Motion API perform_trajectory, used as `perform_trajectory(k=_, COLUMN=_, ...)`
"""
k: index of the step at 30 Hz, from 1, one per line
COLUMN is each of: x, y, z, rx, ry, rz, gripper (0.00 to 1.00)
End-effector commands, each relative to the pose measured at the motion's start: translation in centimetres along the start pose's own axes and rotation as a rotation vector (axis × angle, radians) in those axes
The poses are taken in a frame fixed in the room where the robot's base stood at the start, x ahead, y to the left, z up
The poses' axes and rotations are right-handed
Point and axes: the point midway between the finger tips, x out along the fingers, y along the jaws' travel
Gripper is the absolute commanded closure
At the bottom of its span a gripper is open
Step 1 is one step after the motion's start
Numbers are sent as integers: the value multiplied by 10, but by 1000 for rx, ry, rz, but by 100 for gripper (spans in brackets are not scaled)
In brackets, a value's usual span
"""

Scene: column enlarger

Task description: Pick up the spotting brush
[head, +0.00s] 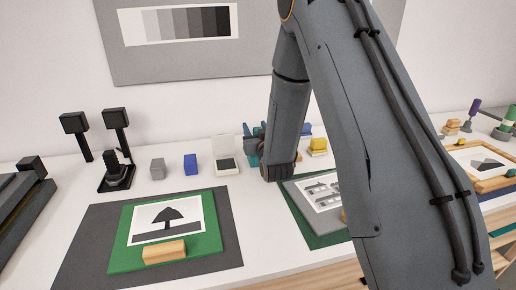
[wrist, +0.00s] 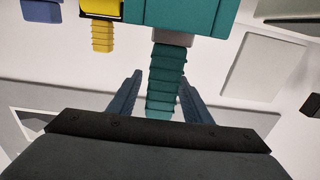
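I cannot make out a spotting brush for certain in either view. In the wrist view my gripper (wrist: 160,76) is open, with a teal ribbed handle (wrist: 165,75) between its fingers. A gap shows on the handle's left; on its right the finger looks close, and I cannot tell if it touches. The handle joins a grey collar and a teal block (wrist: 190,15). In the head view the teal thing (head: 253,147) is partly hidden behind my arm, and the fingers are mostly hidden.
A yellow piece (wrist: 102,32) with a ribbed handle is nearby; yellow also shows in the head view (head: 318,146). A blue block (head: 190,164), grey block (head: 157,168) and white box (head: 226,160) stand left. A green easel (head: 118,262) holds a print. Purple-topped (head: 474,107) and green-topped items stand far right.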

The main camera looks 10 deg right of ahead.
Motion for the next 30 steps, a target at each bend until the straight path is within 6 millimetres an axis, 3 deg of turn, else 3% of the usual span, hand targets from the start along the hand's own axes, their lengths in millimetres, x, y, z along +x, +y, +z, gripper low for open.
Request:
perform_trajectory(k=1, x=0, y=0, z=0, rx=0, ry=0, rz=0, gripper=63)
perform_trajectory(k=8, x=0, y=0, z=0, rx=0, ry=0, rz=0, gripper=99)
perform_trajectory(k=20, x=0, y=0, z=-7, rx=0, ry=3, rz=0, gripper=99)
perform_trajectory(k=30, x=0, y=0, z=-43, rx=0, ry=5, rz=0, gripper=99)
